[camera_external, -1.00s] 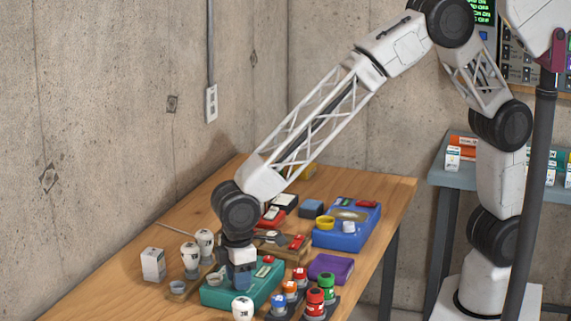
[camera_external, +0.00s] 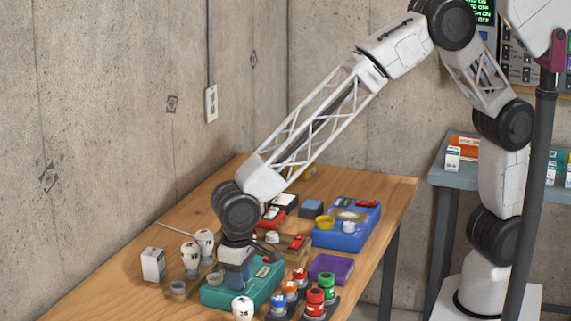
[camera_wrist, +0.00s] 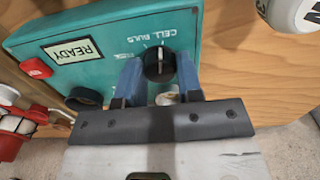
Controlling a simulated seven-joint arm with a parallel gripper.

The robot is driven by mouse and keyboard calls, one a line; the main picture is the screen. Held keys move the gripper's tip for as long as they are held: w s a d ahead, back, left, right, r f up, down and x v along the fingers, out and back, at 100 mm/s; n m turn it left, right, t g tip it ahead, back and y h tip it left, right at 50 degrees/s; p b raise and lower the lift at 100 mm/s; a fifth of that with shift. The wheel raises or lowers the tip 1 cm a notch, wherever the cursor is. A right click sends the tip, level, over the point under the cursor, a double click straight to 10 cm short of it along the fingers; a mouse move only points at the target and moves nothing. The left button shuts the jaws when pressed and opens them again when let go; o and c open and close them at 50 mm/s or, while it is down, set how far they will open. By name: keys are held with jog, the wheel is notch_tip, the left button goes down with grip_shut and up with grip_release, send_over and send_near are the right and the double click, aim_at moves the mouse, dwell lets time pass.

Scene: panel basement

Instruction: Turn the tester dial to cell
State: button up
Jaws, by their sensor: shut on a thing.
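The teal tester (camera_external: 214,297) lies on the wooden table; it also shows in the wrist view (camera_wrist: 105,30). Its black dial (camera_wrist: 158,64) carries a pale pointer line, which points roughly up the picture toward the printed "CELL" and "BULB" labels (camera_wrist: 148,26). I cannot tell exactly which label it lines up with. My gripper (camera_wrist: 158,72) is shut on the dial, with one blue finger on each side. In the external view my gripper (camera_external: 237,275) points down onto the tester and hides the dial. The tester's display (camera_wrist: 72,50) reads "READY".
A red button (camera_wrist: 36,68) and a black round part (camera_wrist: 83,98) are on or beside the tester. Numbered white jars (camera_external: 191,257), a white box (camera_external: 153,264), coloured-capped jars (camera_external: 315,302), a purple tray (camera_external: 331,268) and a blue case (camera_external: 340,238) stand around.

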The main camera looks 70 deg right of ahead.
jog(key=shift+r+m, duration=0.15)
jog(key=shift+m, duration=0.15)
jog(key=o, duration=0.6)
jog(key=shift+o, duration=0.2)
jog(key=shift+r, duration=3.85)
jog(key=shift+o, duration=0.2)
